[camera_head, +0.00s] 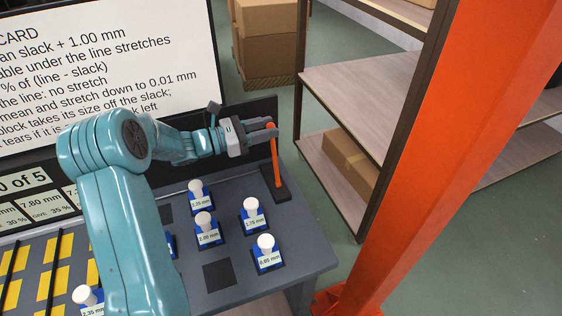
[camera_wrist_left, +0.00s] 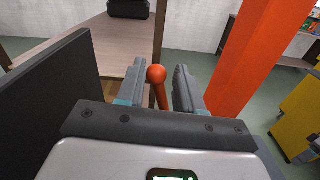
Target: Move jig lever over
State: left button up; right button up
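The jig lever (camera_head: 276,163) is an orange rod with a ball knob, standing nearly upright on a dark base at the table's right rear. In the left wrist view the lever's orange knob (camera_wrist_left: 156,74) sits between the two fingers, with a visible gap on each side. My left gripper (camera_head: 268,129) is at the lever's top, its fingers open around the knob and not clearly touching it. My right gripper is in neither view.
Several white-knobbed blue blocks with size labels, such as the 1.75 mm block (camera_head: 252,216), stand on the grey table (camera_head: 300,232) in front of the lever. A dark panel (camera_head: 258,112) rises behind. An orange post (camera_head: 440,150) and shelves (camera_head: 350,88) stand to the right.

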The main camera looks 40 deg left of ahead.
pick_arm(q)
jog(key=shift+a, duration=0.1)
jog(key=c, duration=0.4)
jog(key=shift+a+f, duration=0.1)
jog(key=shift+f, duration=0.05)
jog(key=d, duration=0.1)
jog(key=s+d, duration=0.1)
jog(key=d, duration=0.1)
jog(key=s+d, duration=0.1)
jog(key=shift+s+d+r+b, duration=0.2)
jog(key=shift+d+r+b, duration=0.1)
jog(key=shift+r+b, duration=0.1)
jog(key=shift+s+d+f+b, duration=0.15)
jog(key=shift+s+d+b, duration=0.2)
jog(key=shift+d, duration=0.45)
jog(key=shift+s+d+f+b, duration=0.15)
jog(key=shift+s+d+b, duration=0.25)
jog(key=shift+d, duration=0.35)
jog(key=shift+s+d+f+b, duration=0.2)
jog(key=shift+s+d, duration=0.25)
jog(key=shift+d, duration=0.35)
